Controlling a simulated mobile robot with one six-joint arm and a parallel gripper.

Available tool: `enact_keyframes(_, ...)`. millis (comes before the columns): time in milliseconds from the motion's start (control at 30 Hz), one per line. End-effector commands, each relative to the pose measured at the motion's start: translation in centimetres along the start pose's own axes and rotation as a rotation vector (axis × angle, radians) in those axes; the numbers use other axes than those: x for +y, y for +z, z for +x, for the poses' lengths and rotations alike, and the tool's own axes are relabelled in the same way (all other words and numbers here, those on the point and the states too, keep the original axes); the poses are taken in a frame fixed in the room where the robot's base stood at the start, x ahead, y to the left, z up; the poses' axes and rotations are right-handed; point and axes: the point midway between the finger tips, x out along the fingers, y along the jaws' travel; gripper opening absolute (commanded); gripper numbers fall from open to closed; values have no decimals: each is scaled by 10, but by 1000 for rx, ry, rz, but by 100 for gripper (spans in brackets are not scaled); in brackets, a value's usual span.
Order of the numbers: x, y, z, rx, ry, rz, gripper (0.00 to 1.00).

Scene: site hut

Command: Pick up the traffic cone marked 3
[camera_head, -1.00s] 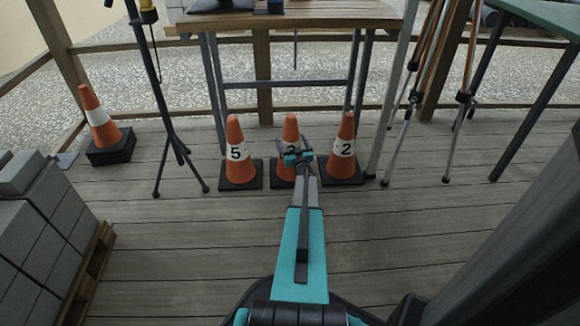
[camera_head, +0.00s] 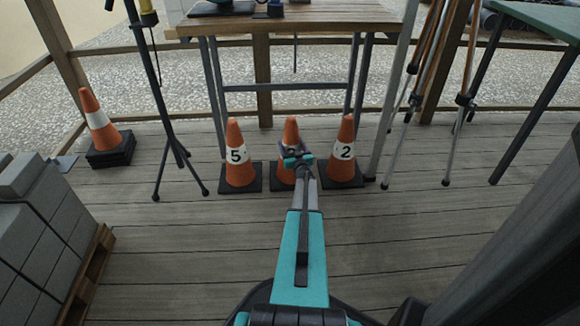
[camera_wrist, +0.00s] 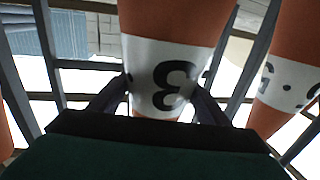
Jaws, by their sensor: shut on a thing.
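The traffic cone marked 3 (camera_head: 291,131) is orange with a white band and a dark square base. It stands upright on the deck in the middle of a row of cones. In the wrist view the cone marked 3 (camera_wrist: 172,72) fills the middle, its number upside down. My gripper (camera_head: 296,158) is shut on this cone at its white band. In the wrist view the two dark fingers of my gripper (camera_wrist: 165,100) lie on either side of the band. In the head view my gripper hides most of the band and number.
A cone marked 5 (camera_head: 238,172) stands close on the left and a cone marked 2 (camera_head: 341,165) close on the right. A wooden-topped table (camera_head: 300,18) is behind. Tripod legs (camera_head: 160,110) stand left. Stacked cones (camera_head: 97,120) and grey blocks (camera_head: 40,215) are further left.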

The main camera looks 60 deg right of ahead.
Motion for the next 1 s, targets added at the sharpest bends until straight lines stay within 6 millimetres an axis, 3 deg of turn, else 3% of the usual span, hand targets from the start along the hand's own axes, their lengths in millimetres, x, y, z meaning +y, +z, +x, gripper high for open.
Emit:
enact_keyframes(367,0,-8,0,4,-1,0,8)
enact_keyframes(900,-1,-42,1,6,-2,0,8)
enact_keyframes(1000,0,-40,-9,4,-2,1,8)
